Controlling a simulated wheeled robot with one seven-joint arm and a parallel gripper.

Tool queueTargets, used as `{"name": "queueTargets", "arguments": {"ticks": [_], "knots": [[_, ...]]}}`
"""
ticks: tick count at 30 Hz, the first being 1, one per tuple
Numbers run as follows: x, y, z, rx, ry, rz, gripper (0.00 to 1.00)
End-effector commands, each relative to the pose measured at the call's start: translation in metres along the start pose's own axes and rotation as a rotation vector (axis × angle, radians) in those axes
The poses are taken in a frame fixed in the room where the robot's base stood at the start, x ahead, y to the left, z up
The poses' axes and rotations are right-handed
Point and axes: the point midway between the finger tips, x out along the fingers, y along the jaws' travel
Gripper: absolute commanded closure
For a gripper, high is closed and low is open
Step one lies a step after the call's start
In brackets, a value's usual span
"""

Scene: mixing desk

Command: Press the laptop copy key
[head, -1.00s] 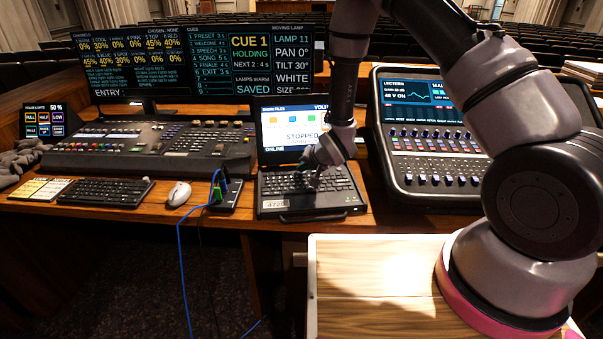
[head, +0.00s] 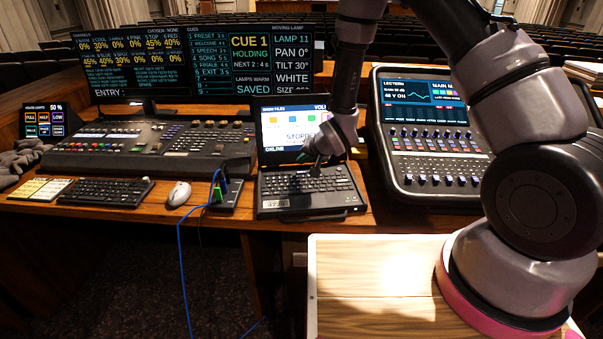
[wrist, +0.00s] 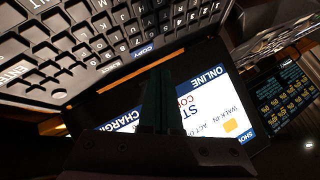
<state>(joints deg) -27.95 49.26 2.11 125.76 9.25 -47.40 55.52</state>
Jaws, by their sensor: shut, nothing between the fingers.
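The laptop (head: 285,125) stands open on the desk, its screen lit with a "STOPPED" line partly hidden by my arm. Its keyboard (head: 285,187) lies in front of the screen. In the wrist view the laptop appears upside down, with its keys (wrist: 75,45) at upper left and its screen (wrist: 205,100) below right. A blue "COPY" label (wrist: 143,50) shows at the key row nearest the screen. My gripper (head: 316,168) is shut and empty over the back of the keyboard. Its dark green fingers (wrist: 160,75) appear close to the COPY label; contact cannot be told.
A large audio mixer (head: 430,150) stands right of the laptop. A small dark box (head: 226,196) with a blue cable and a white mouse (head: 179,194) lie to the left. Another keyboard (head: 105,192) and a lighting console (head: 150,145) are farther left.

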Motion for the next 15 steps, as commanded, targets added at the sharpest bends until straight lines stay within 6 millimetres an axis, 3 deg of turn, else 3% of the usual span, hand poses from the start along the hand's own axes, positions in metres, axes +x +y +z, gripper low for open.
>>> {"name": "queueTargets", "arguments": {"ticks": [9, 15], "knots": [[-0.021, -0.015, -0.015, 0.0, 0.001, -0.001, 1.0], [-0.024, -0.018, -0.018, 0.0, 0.0, 0.0, 1.0]]}}
